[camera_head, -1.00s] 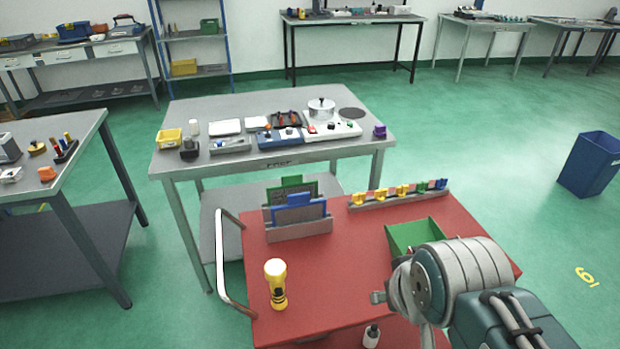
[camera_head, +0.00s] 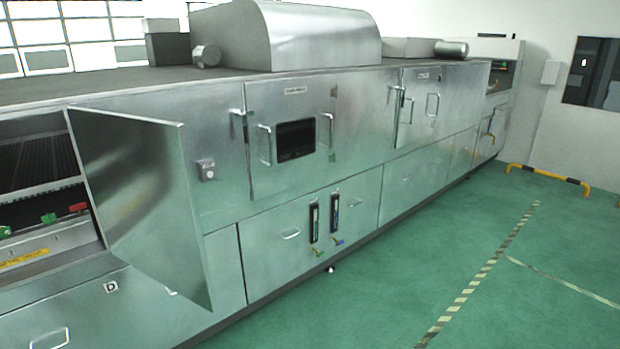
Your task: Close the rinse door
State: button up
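A long stainless steel washing machine (camera_head: 385,120) runs from the left foreground to the back right. At the left, a plain metal door (camera_head: 150,200) stands swung open, sticking out from the front towards me. Behind it the opening (camera_head: 40,185) shows a dark interior with rails and green and red handles. A second door with a dark window (camera_head: 295,139) sits flush in the front, as does a narrower door (camera_head: 418,105). I cannot read which label says rinse. My gripper is not in view.
Green floor (camera_head: 400,280) in front of the machine is clear, with striped tape lines (camera_head: 485,275). A yellow and black barrier (camera_head: 548,175) stands at the back right. Small valves (camera_head: 319,252) stick out low on the front.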

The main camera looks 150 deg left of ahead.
aim_at(138, 169)
jog(key=k+u, duration=0.1)
jog(key=u, duration=0.7)
jog(key=k+j+u, duration=0.1)
jog(key=u, duration=3.45)
jog(key=i+u, duration=0.15)
jog(key=i, duration=0.35)
jog(key=i+l+u, duration=0.2)
jog(key=i, duration=0.25)
jog(key=i+u, duration=0.15)
jog(key=i, duration=0.35)
jog(key=i+l+u, duration=0.15)
jog(key=i, duration=0.35)
jog(key=i+l+u, duration=0.2)
jog(key=i, duration=0.3)
jog(key=i+l+u, duration=0.15)
jog(key=i, duration=0.35)
jog(key=u, duration=2.4)
jog(key=k+z, duration=0.2)
jog(key=k, duration=0.45)
